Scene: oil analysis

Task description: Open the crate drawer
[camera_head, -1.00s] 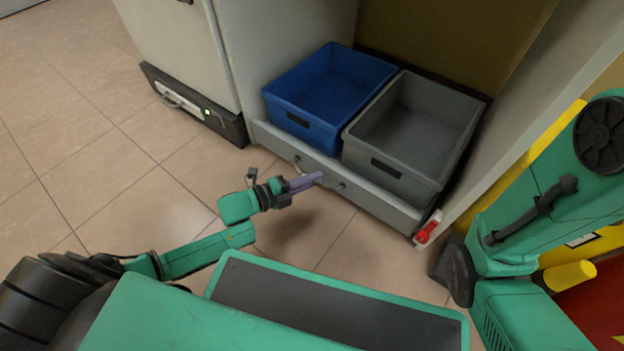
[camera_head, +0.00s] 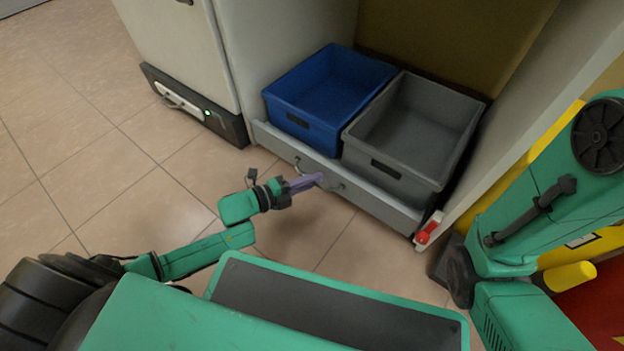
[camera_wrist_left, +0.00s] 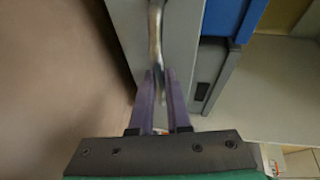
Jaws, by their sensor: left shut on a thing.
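The crate drawer (camera_head: 270,138) is a low grey drawer at the bottom of the cabinet, with a curved metal handle (camera_head: 332,184) on its front. It holds a blue crate (camera_head: 304,127) and a grey crate (camera_head: 391,182) side by side. My left gripper (camera_head: 312,180) has purple fingers and is at the handle. In the left wrist view the fingers (camera_wrist_left: 161,88) are on either side of the metal handle bar (camera_wrist_left: 155,35), shut on it. My right gripper is not visible; only part of the right arm shows at the right.
A white cabinet (camera_head: 178,45) with a dark base drawer (camera_head: 190,103) stands to the left. A red switch-like part (camera_head: 427,232) sits at the drawer's right end, beside a white wall panel. Tiled floor (camera_head: 85,150) is clear in front and to the left.

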